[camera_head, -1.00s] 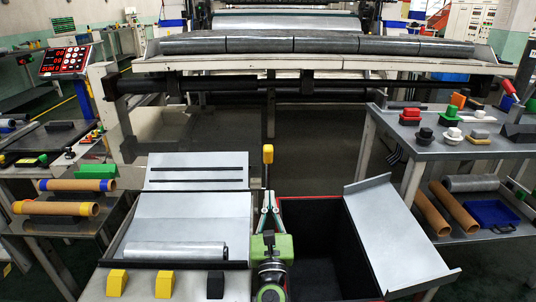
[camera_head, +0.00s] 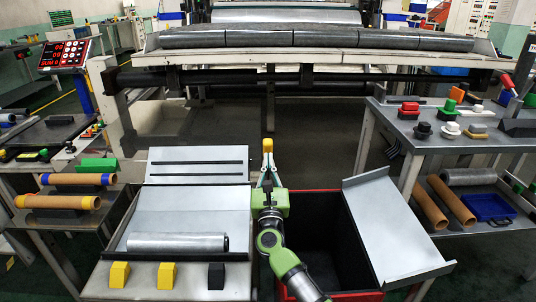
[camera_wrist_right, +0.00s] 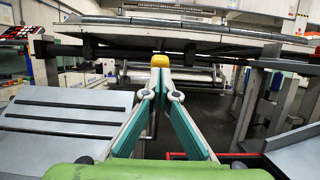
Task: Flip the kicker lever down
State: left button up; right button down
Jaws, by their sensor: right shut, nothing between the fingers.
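The kicker lever is an upright post with a yellow knob (camera_head: 268,145), standing at the right edge of the grey sloped plate. Only its top shows clearly; the post is mostly hidden behind my gripper. My right gripper (camera_head: 267,166) is shut and empty, its fingertips just in front of and below the knob. In the right wrist view the knob (camera_wrist_right: 160,61) sits straight ahead over the closed fingertips (camera_wrist_right: 160,82). I cannot tell whether they touch the lever. My left gripper is not in view.
A grey roll (camera_head: 178,242) lies on the sloped plate (camera_head: 190,212) left of my arm. A dark red-rimmed bin (camera_head: 335,296) and a tilted metal sheet (camera_head: 400,235) stand to the right. Yellow and black blocks (camera_head: 167,275) line the front edge. The winder's long roller (camera_head: 320,39) spans the back.

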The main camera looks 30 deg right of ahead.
aim_at(268, 147)
jog(key=shift+x, duration=1.15)
jog(key=shift+w+d+r, duration=0.1)
jog(key=shift+w+d, duration=0.05)
jog(key=shift+w, duration=0.2)
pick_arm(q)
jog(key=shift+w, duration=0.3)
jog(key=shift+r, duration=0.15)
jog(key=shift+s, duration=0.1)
pick_arm(e)
jog(key=shift+w, duration=0.1)
